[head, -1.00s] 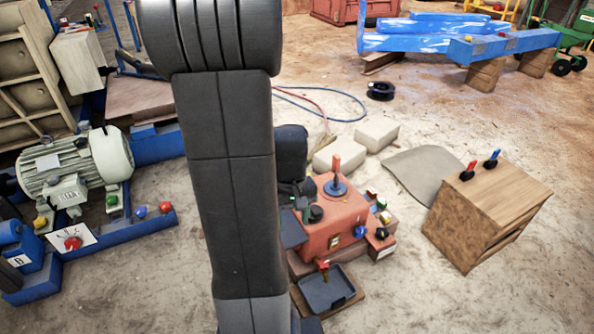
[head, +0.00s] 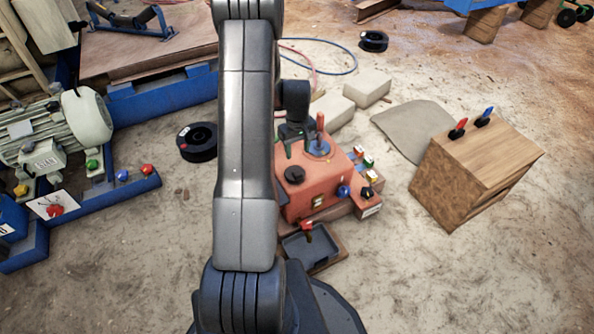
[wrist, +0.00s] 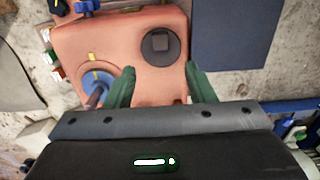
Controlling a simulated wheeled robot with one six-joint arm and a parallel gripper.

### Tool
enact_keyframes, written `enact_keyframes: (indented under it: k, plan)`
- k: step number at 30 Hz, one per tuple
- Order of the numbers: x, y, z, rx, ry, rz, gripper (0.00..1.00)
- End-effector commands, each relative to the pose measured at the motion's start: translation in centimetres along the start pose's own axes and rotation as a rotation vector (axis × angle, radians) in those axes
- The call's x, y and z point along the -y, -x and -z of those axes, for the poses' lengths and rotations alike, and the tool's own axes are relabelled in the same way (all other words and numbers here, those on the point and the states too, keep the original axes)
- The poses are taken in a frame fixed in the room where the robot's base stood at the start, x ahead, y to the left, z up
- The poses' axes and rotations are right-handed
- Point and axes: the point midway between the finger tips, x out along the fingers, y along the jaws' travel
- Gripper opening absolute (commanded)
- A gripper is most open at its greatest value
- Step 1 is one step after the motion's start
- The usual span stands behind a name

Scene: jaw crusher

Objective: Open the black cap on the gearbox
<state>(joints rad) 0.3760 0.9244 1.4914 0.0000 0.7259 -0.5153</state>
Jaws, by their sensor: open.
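The gearbox (head: 318,190) is a reddish-orange box on the ground, right of my arm in the head view; it also fills the upper left of the wrist view (wrist: 75,45). Its round black cap (head: 294,174) sits flat on the top face. In the wrist view the cap (wrist: 160,46) shows a raised square grip. My gripper (wrist: 159,80) is open and empty, its two green fingers apart, with the cap beyond and roughly between the tips. In the head view my gripper (head: 295,143) is above the gearbox, behind the cap. Contact cannot be told.
A red lever on a blue disc (head: 319,149) stands beside the cap, close to one finger. Small coloured knobs (head: 367,165) line the gearbox's right side. A dark tray (head: 311,245) lies in front. A wooden box (head: 476,170) stands right, a motor (head: 50,130) left.

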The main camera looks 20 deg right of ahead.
Motion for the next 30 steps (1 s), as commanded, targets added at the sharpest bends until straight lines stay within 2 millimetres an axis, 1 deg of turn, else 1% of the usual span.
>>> enact_keyframes:
  k: [1,6,9,13,18,28,29,30]
  plan:
    - [0.1,-1.6,-0.1,0.003,0.0,0.001,0.49]
    - [0.1,-5.3,-0.1,0.003,0.0,0.002,0.49]
    - [0.1,-7.2,0.0,0.002,0.0,0.001,0.49]
    - [0.1,-9.1,0.0,0.001,0.0,0.001,0.49]
    - [0.1,-10.5,0.0,0.0,0.0,0.0,0.49]
    - [0.1,-10.7,0.0,0.0,0.0,0.0,0.49]
    - [0.1,-10.7,0.0,0.0,0.0,0.0,0.45]
    - [0.1,-10.7,0.0,0.0,0.0,0.0,0.37]
